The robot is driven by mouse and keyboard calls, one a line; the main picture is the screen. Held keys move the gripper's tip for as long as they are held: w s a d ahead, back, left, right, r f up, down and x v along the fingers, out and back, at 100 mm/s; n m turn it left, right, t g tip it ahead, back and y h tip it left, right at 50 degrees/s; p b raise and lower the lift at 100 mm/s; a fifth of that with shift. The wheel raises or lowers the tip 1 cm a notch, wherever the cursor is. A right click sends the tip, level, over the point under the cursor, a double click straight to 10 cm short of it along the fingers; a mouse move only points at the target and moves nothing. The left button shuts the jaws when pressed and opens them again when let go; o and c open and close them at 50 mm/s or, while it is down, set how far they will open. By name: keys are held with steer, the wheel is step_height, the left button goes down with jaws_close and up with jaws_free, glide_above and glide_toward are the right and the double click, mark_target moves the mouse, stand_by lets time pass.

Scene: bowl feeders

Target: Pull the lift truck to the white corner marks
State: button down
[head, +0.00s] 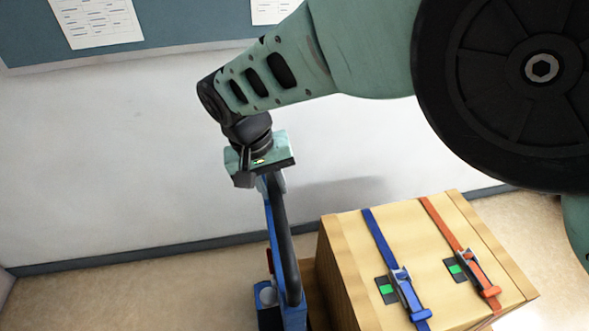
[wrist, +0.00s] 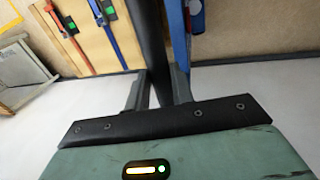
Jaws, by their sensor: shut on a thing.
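The lift truck (head: 295,312) shows in the head view as a blue frame with a black upright handle (head: 284,240). My gripper (head: 264,178) is at the top of this handle and shut on it. In the wrist view the black handle (wrist: 152,40) runs between the two fingers of my gripper (wrist: 158,88), and part of the blue frame (wrist: 178,40) shows beside it. A wooden crate (head: 345,270) with a blue strap and an orange strap is right of the handle in the head view. The truck's lower part is cut off. No white corner marks are in view.
A white wall (head: 110,160) with a dark skirting stands behind the truck. A blue board (head: 190,20) with papers hangs on it. In the wrist view a greyish wooden box (wrist: 22,75) stands at the left, near a yellow floor line (wrist: 10,12). Bare floor (head: 130,295) lies left of the truck.

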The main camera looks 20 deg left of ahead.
steer(key=shift+s+a, duration=0.95)
steer(key=shift+a, duration=0.2)
steer(key=c, duration=1.2)
jaws_free()
steer(key=shift+a, duration=0.1)
steer(key=shift+c, duration=0.2)
steer(key=shift+w, duration=0.1)
steer(key=shift+w+d+r, duration=0.1)
steer(key=shift+w+d, duration=0.05)
steer(key=shift+d, duration=0.05)
